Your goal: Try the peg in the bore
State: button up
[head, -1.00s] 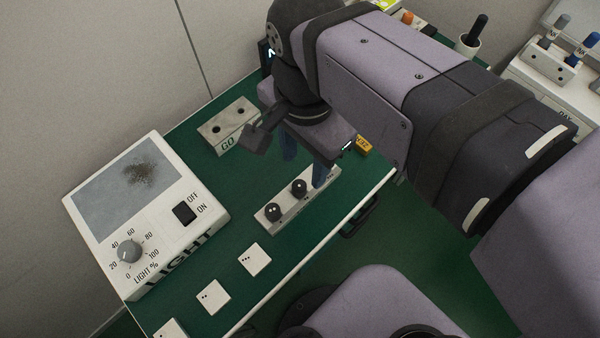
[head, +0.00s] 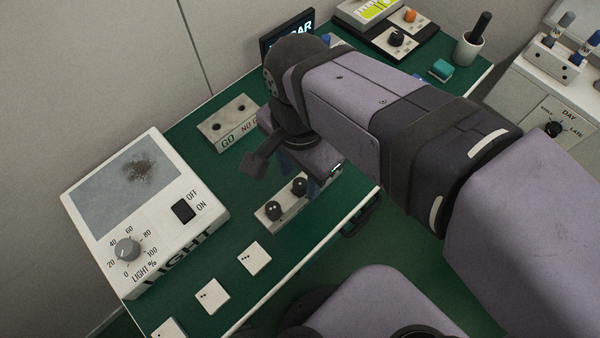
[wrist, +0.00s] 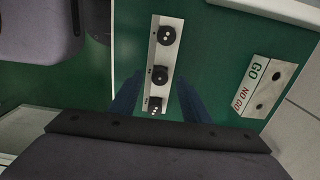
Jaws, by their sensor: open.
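A narrow grey rack (head: 270,222) on the green bench holds black round-headed pegs marked with white dots. In the head view I see a two-dot peg (head: 273,211) at the near end and another peg (head: 299,186) behind it. The wrist view shows three: a two-dot peg (wrist: 166,35), a middle peg (wrist: 158,75) and a three-dot peg (wrist: 154,105). My gripper (wrist: 157,97) is open and empty, its blue fingers either side of the rack's three-dot end. In the head view my gripper (head: 299,175) hides that end. A grey GO / NO GO block (head: 228,123) has two bores.
A light box (head: 150,205) with knob and switch stands left. White dotted tiles (head: 255,258) lie along the near edge. Bench between rack and light box is clear.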

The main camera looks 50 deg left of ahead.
jog(key=shift+f, duration=0.7)
jog(key=shift+c, duration=0.3)
grip_shut()
jog(key=shift+r, duration=0.15)
